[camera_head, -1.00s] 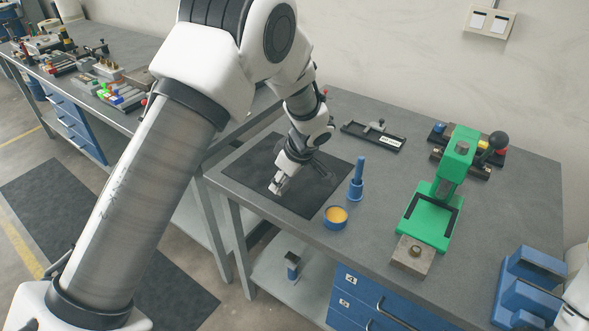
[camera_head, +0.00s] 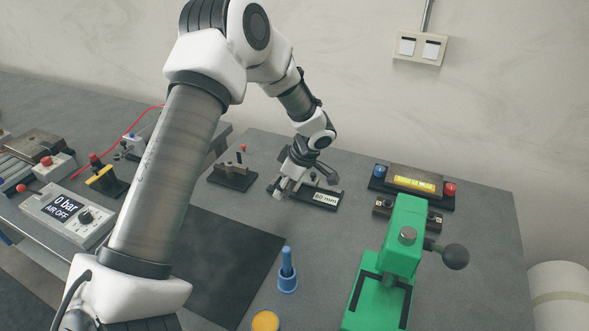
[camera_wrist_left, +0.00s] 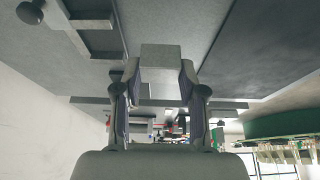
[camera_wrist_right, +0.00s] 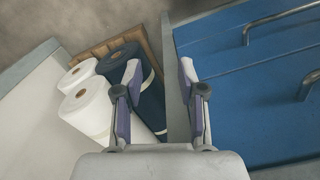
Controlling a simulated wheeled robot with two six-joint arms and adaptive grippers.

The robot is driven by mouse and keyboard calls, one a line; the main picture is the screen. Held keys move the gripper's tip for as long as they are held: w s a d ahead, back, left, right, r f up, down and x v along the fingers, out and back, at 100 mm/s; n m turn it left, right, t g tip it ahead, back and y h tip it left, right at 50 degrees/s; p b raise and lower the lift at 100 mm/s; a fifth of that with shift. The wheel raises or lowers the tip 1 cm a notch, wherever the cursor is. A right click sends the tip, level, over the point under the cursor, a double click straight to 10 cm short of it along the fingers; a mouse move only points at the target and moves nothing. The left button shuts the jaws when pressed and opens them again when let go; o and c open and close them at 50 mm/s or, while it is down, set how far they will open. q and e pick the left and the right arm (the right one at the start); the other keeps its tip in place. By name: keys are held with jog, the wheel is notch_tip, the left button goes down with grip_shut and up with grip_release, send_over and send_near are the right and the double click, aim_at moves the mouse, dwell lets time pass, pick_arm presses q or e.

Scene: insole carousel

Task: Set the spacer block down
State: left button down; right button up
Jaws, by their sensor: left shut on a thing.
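The spacer block is a grey block (camera_wrist_left: 160,57) in the left wrist view. My left gripper (camera_wrist_left: 160,85) is shut on it, with a finger on each side. In the head view my left gripper (camera_head: 280,190) is low at the left end of a black gauge (camera_head: 325,198) marked "80 mm". The gripper hides part of the gauge. I cannot tell whether the block touches the gauge or the bench. My right gripper (camera_wrist_right: 158,85) shows in the right wrist view with its fingers apart and nothing between them.
A black mat (camera_head: 228,265) lies in front. A small black fixture (camera_head: 232,176) stands left of the gripper. Blue drawers (camera_wrist_right: 250,80) are beside my right gripper.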

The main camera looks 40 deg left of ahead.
pick_arm(q)
jog(key=w+a, duration=0.2)
jog(key=w+a+f, duration=0.1)
jog(key=w, duration=0.1)
jog(key=w+a, duration=0.2)
jog(key=w, duration=0.1)
jog(key=shift+a+f+b, duration=0.35)
jog(key=shift+f+b, duration=0.05)
notch_tip(320, 180, down, 3)
jog(key=shift+s+d+f+b, duration=0.1)
jog(key=shift+s+b, duration=0.05)
jog(key=shift+b, duration=1.1)
jog(key=c, duration=0.7)
grip_release()
jog(key=shift+o, duration=0.2)
jog(key=shift+r, duration=0.2)
jog(key=shift+w+d+r, duration=0.1)
jog(key=shift+w+r, duration=0.1)
jog(key=shift+r, duration=0.05)
jog(key=b+v, duration=0.2)
jog(key=v, duration=0.9)
jog(key=shift+r, duration=0.2)
